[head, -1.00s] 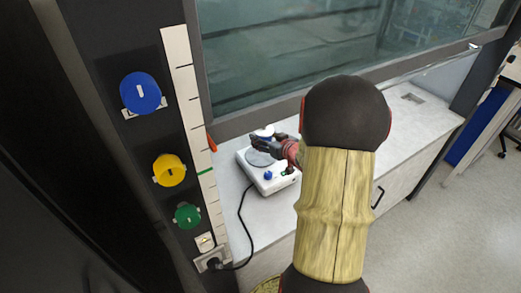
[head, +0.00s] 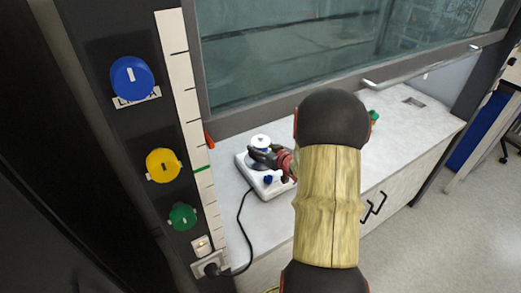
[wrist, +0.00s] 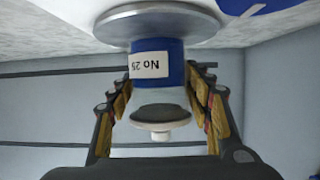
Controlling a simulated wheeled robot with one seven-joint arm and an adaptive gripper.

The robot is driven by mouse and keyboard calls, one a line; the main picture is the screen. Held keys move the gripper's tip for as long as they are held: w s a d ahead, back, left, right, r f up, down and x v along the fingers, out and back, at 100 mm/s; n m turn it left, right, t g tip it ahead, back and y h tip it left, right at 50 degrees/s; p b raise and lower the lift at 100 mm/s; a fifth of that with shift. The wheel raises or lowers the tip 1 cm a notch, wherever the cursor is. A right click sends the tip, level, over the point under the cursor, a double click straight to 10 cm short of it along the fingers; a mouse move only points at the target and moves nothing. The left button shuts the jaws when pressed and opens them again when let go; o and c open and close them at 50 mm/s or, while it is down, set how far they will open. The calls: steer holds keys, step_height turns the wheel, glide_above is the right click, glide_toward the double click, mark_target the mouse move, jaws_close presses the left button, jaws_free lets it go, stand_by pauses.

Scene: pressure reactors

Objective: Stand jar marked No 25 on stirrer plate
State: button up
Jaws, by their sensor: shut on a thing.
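The jar marked No 25 (wrist: 150,65) has a blue band with a white label and a pale cap. In the wrist view, which is upside down, it looks upright with its base against the stirrer's round metal plate (wrist: 105,25). Full contact is hard to judge. My gripper (wrist: 161,78) has a finger on each side of the jar and is shut on it. In the head view the jar's white cap (head: 261,140) shows above my gripper (head: 258,157). The white stirrer (head: 282,189) sits on the bench; my gripper hides most of its plate.
The stirrer's black cable (head: 239,218) runs to a socket on the left panel, beside blue, yellow and green knobs. The raised glass sash (head: 300,60) spans the back. The bench (head: 415,120) is mostly clear to the right; a small green thing (head: 374,115) shows beside my arm.

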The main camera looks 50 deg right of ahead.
steer(key=o, duration=1.4)
steer(key=shift+f, duration=0.15)
steer(key=shift+o, duration=0.2)
steer(key=shift+r, duration=0.2)
steer(key=p+v, duration=0.3)
steer(key=v, duration=0.9)
